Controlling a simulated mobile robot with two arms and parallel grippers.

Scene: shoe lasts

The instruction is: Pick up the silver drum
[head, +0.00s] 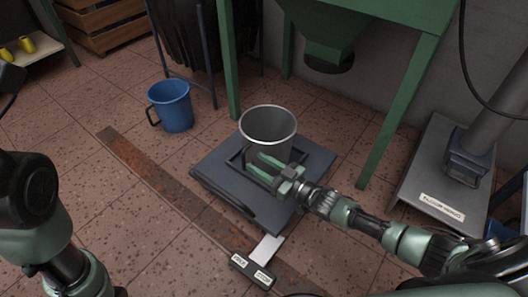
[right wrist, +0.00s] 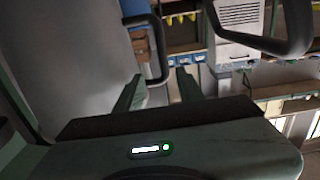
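The silver drum (head: 267,128) is an open-topped metal cylinder standing upright on a dark platform (head: 216,172) in the head view. In the right wrist view its grey wall (right wrist: 85,60) fills the left side. My right gripper (head: 259,165) is low in front of the drum, with its green fingers pointing left. In the right wrist view the fingers (right wrist: 158,88) are apart with nothing held between them. The drum's wall is beside the left finger; whether they touch I cannot tell. My left arm is at the lower left, its gripper out of view.
A blue bucket (head: 172,106) with a dark handle stands left of the platform. A green-legged hopper frame (head: 375,150) stands behind and to the right. A grey scale (head: 425,185) is at the right.

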